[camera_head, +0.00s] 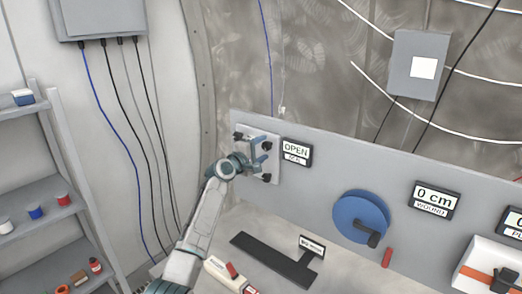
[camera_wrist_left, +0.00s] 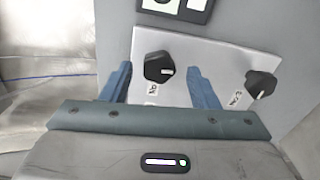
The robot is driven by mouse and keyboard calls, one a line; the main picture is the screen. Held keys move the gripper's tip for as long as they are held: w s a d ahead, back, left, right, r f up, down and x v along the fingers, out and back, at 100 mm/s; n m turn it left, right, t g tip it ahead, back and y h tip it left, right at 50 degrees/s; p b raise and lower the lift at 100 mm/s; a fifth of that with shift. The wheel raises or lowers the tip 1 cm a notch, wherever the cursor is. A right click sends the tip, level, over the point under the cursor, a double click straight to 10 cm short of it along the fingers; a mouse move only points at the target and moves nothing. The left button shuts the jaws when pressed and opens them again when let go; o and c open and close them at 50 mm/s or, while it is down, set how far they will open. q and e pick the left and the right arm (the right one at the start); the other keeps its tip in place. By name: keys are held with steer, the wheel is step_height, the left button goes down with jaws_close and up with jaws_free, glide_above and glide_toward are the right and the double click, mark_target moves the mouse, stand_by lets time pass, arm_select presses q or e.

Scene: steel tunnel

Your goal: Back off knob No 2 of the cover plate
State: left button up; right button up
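The pale cover plate (camera_head: 273,135) is on the left end of the grey panel, with black knobs near its corners. In the left wrist view the plate (camera_wrist_left: 210,58) shows two black knobs, a near one (camera_wrist_left: 158,68) and another at the right (camera_wrist_left: 262,83). Small labels sit below them, too blurred to read surely. My left gripper (camera_head: 257,153) is in front of the plate and partly hides it. In the wrist view its blue fingers stand open on either side of the near knob, with gaps on both sides; I cannot tell their depth. My right gripper is not in view.
An OPEN display (camera_head: 296,152) is right of the plate. Further right are a blue handwheel (camera_head: 360,218), a 0 cm display (camera_head: 435,201) and a white box with an orange stripe (camera_head: 480,275). A dark T-shaped piece (camera_head: 275,262) lies below. Shelves (camera_head: 40,190) stand left.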

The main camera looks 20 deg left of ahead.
arm_select(q)
steer(key=b+v, duration=0.3)
steer(key=v, duration=0.7)
steer(key=shift+s+b, duration=0.4)
steer(key=shift+a, duration=0.15)
